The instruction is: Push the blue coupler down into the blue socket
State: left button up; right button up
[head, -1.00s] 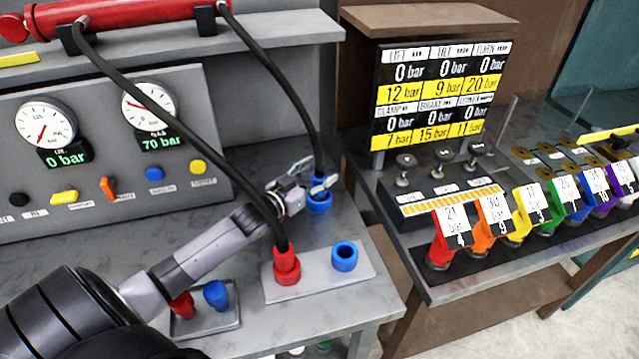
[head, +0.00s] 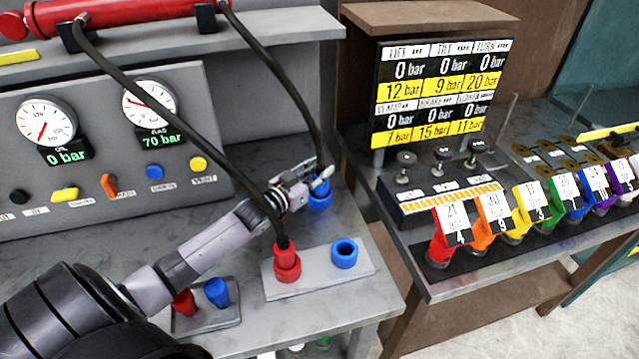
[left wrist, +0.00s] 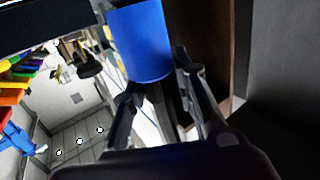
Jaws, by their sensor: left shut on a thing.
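The blue coupler (head: 320,201) hangs at the end of a black hose, near the back right of the grey bench. My left gripper (head: 318,181) is shut on it, with the fingers at its upper part. I cannot tell whether its lower end touches the bench. In the left wrist view the coupler (left wrist: 141,42) is a large blue cylinder by the fingers (left wrist: 160,92). The blue socket (head: 344,255) is an open ring on a pale plate (head: 315,280), in front and a little right of the coupler, apart from it. My right gripper is not in view.
A red coupler (head: 286,257) with its hose stands on the same plate, left of the blue socket. A small holder with red and blue plugs (head: 216,293) is by my left arm. A gauge panel (head: 100,135) stands behind. Levers with coloured tags (head: 493,225) are at right.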

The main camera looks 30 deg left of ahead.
pick_arm(q)
grip_shut()
jog(key=shift+r, duration=0.1)
